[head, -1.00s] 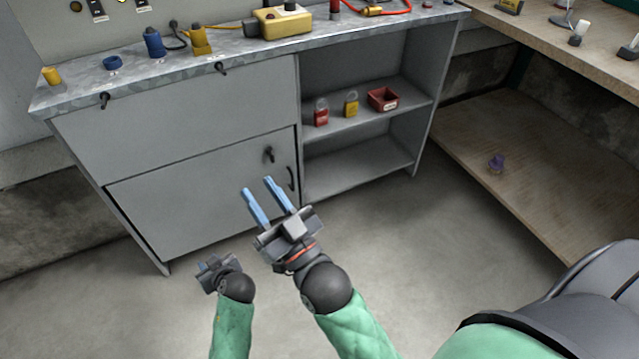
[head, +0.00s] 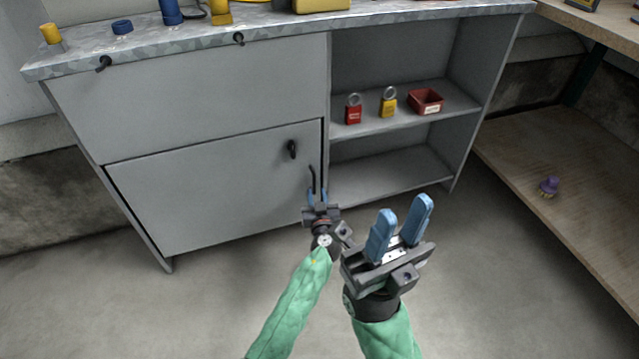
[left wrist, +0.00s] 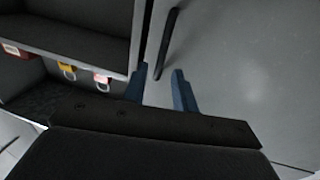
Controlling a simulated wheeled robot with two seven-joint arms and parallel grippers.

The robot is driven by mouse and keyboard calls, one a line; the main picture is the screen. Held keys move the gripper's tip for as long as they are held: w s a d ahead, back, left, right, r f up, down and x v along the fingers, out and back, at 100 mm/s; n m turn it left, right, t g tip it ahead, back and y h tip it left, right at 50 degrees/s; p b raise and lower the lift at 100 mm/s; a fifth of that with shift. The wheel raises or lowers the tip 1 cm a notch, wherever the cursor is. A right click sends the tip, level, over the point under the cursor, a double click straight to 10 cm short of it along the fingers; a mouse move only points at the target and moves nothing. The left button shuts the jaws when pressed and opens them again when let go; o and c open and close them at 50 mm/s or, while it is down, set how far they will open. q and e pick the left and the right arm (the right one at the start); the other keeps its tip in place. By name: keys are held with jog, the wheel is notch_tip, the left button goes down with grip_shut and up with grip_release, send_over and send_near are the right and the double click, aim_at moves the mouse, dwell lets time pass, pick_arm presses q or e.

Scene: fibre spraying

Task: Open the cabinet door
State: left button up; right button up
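The grey cabinet door (head: 215,195) is shut at the lower left of the workbench. Its black bar handle (head: 312,181) is upright near the door's right edge, and a black knob (head: 292,149) sits above and left of it. My right gripper (head: 402,220) is open and empty, in front of the bench, right of the left gripper.
Open shelves (head: 400,125) right of the door hold a red padlock (head: 353,112), a yellow padlock (head: 389,104) and a red bin (head: 426,101). The floor before the door is clear.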

aim_at(315, 184)
pick_arm(q)
jog(key=shift+w+a, duration=0.2)
jog(key=shift+w, duration=1.4)
jog(key=shift+w+a, duration=0.2)
jog(key=shift+w, duration=1.35)
grip_shut()
